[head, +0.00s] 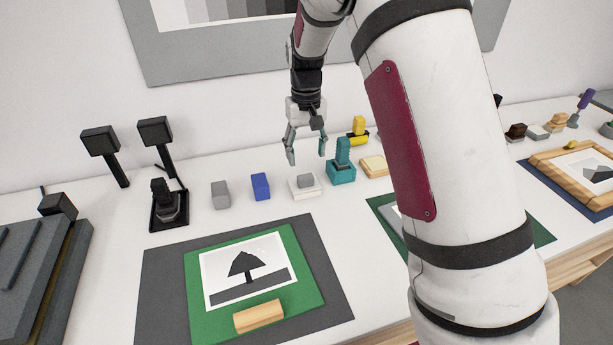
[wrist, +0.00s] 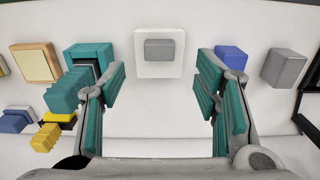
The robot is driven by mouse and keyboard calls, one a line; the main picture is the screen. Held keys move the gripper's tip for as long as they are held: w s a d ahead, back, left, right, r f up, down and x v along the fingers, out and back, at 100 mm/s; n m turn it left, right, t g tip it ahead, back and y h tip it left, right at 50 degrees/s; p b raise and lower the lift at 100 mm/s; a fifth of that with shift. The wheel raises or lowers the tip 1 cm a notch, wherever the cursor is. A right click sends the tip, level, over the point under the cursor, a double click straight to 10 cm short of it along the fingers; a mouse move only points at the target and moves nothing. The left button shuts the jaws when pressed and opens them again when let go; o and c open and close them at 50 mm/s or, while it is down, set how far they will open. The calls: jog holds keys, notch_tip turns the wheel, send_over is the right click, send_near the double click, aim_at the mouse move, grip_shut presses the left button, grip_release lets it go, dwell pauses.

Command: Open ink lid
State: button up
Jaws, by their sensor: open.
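No part is marked as ink, so I cannot tell for sure which piece is the ink lid. A low white square block (head: 304,193) with a grey knob (head: 305,181) on top sits on the white table; in the wrist view the white block (wrist: 143,67) and grey knob (wrist: 164,50) lie just beyond and between the fingertips. My gripper (head: 306,155) hangs above and behind this block, fingers apart and empty; its teal-padded fingers also show in the wrist view (wrist: 160,80). Nothing hides the block.
A teal block on a teal base (head: 342,174) stands close on one side, a blue block (head: 260,186) and grey block (head: 220,195) on the other. A yellow piece (head: 358,132) and cream-topped wooden block (head: 374,166) are near. A green board with a print (head: 255,270) lies in front.

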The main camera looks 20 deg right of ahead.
aim_at(306, 178)
notch_tip(306, 178, down, 9)
jog(key=shift+p, duration=0.55)
grip_shut()
